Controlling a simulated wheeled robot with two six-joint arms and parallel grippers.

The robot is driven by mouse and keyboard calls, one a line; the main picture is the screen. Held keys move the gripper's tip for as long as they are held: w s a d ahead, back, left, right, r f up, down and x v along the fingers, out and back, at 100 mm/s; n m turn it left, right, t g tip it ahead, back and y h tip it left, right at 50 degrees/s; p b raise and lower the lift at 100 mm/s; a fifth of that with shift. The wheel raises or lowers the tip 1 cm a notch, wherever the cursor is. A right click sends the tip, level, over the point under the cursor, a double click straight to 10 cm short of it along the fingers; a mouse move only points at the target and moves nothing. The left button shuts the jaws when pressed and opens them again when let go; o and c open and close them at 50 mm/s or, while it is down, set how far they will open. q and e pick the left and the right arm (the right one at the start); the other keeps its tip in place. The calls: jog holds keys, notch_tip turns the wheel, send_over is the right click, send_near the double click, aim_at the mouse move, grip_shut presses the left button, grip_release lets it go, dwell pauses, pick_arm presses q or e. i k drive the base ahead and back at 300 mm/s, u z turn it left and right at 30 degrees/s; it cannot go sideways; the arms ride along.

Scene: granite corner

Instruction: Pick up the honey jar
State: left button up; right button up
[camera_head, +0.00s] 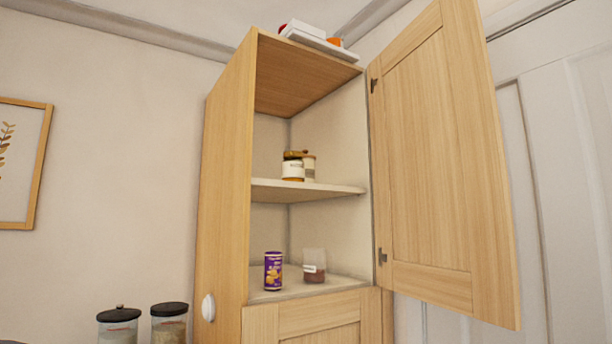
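A tall wooden cabinet (224,180) stands with its upper door open. On its middle shelf (305,190) sits a small jar (293,170) with a brown-gold top and a white label. It looks most like the honey jar, but its label is too small to read. A second, paler jar (309,168) stands close beside and partly behind it. Neither of my grippers is in view.
The open door (440,160) hangs to the right. The lower shelf (298,293) holds a purple can (273,271) and a clear container (314,267) with reddish-brown contents. Black-lidded jars (119,329) (169,327) stand at lower left. A white tray (322,44) lies on top.

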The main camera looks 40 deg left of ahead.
aim_at(293, 167)
jog(key=u, duration=1.35)
